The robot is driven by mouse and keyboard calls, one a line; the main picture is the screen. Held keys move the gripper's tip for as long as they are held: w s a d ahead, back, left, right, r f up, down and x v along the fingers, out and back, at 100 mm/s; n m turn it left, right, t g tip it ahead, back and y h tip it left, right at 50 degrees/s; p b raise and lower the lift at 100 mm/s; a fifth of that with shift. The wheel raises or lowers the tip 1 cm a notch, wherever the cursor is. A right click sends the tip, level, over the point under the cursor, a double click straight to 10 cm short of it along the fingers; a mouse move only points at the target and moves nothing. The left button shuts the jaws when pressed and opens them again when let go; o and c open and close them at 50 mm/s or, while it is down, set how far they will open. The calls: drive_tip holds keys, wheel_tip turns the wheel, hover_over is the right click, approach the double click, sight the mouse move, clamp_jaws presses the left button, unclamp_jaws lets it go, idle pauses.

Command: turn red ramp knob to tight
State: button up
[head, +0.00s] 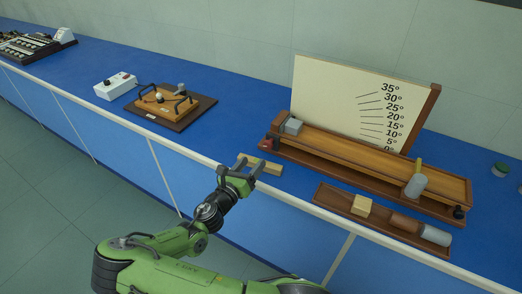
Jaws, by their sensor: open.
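The wooden ramp (375,160) lies low along the blue bench at the right, with an angle scale board (345,95) behind it. The red knob (266,144) is at the ramp's left end, low on its front side; which way it is turned is too small to tell. My gripper (245,163) is open in front of and to the left of the red knob, apart from it in the picture. A pale wooden block (265,166) lies on the bench just beyond my gripper's fingers, partly overlapped by them.
A grey block (292,127) sits at the ramp's left end; a grey cylinder (416,185) stands near its right end, by a black knob (459,212). A brown tray (335,198) with several blocks lies in front. A wooden apparatus (165,101) and white box (115,85) stand left.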

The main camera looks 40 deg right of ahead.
sight(268, 147)
drive_tip(key=x, duration=0.8)
drive_tip(key=shift+w+d+b, duration=0.1)
drive_tip(key=shift+d+b, duration=0.3)
drive_tip(key=c, duration=1)
drive_tip(key=shift+c, duration=0.2)
drive_tip(key=shift+m, duration=0.3)
drive_tip(key=m, duration=0.4)
drive_tip(key=shift+m, duration=0.3)
drive_tip(key=m+b, duration=0.1)
drive_tip(key=m, duration=0.4)
drive_tip(key=shift+f+m, duration=0.15)
drive_tip(key=shift+m, duration=0.15)
drive_tip(key=m+b, duration=0.1)
drive_tip(key=m, duration=0.1)
drive_tip(key=m+b, duration=0.2)
drive_tip(key=m, duration=0.1)
drive_tip(key=shift+s+f, duration=0.15)
drive_tip(key=shift+s, duration=0.05)
drive_tip(key=m+b, duration=0.4)
drive_tip(key=m, duration=0.1)
drive_tip(key=shift+m, duration=0.3)
